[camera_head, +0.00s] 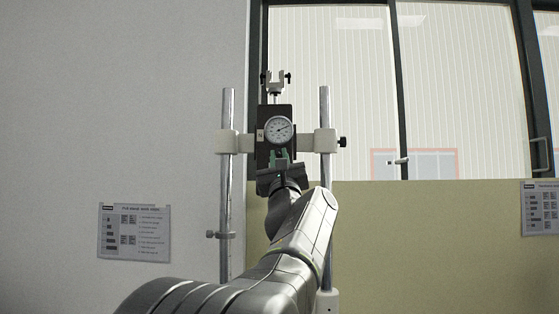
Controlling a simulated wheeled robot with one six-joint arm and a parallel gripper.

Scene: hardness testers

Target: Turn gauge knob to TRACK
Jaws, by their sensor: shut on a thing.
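The gauge (279,129) has a round white dial with a dark needle on a black body, held between two upright metal posts. My arm reaches up from the bottom, and my gripper (280,158) is at the lower part of the gauge body, just under the dial. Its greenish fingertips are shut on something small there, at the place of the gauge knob. The knob itself is hidden by the fingers, and its setting and any TRACK marking cannot be read.
The left post (227,180) and right post (325,110) stand close on either side of my arm. A white crossbar with a black side knob (342,142) joins them. A clamp (276,80) sits above the gauge. Instruction sheets hang on the left (134,232) and far right (540,207).

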